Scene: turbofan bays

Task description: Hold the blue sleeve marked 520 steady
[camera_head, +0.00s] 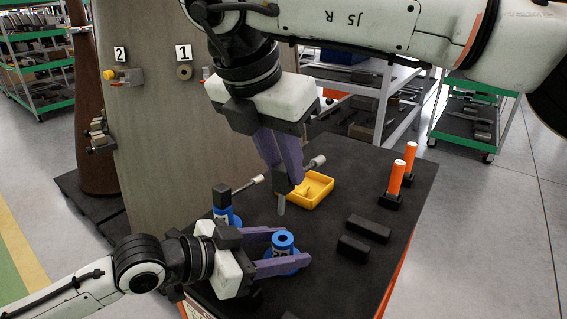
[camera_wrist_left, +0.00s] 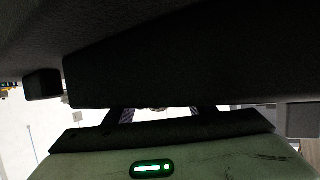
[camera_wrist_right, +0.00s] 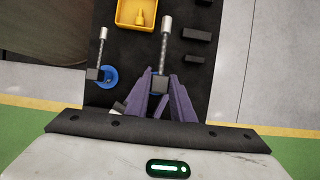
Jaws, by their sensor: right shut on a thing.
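A blue sleeve (camera_head: 283,241) with a round hole in its top stands upright on the dark table top; I cannot read any number on it. My left gripper (camera_head: 290,249) is open, with one purple finger on the far side of the sleeve and one on the near side. I cannot tell if they touch it. My right gripper (camera_head: 287,183) is shut on a wrench (camera_head: 316,162) with a silver-ended handle, its shaft pointing down above the sleeve. The wrench also shows in the right wrist view (camera_wrist_right: 166,28). The left wrist view is mostly blocked by dark surfaces.
Another blue sleeve (camera_head: 236,219) stands to the left with a second wrench (camera_head: 250,183) on it. A yellow tray (camera_head: 322,199) lies behind. Orange-handled tools (camera_head: 397,178) and dark blocks (camera_head: 367,229) are on the right. A curved panel (camera_head: 160,150) rises behind left.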

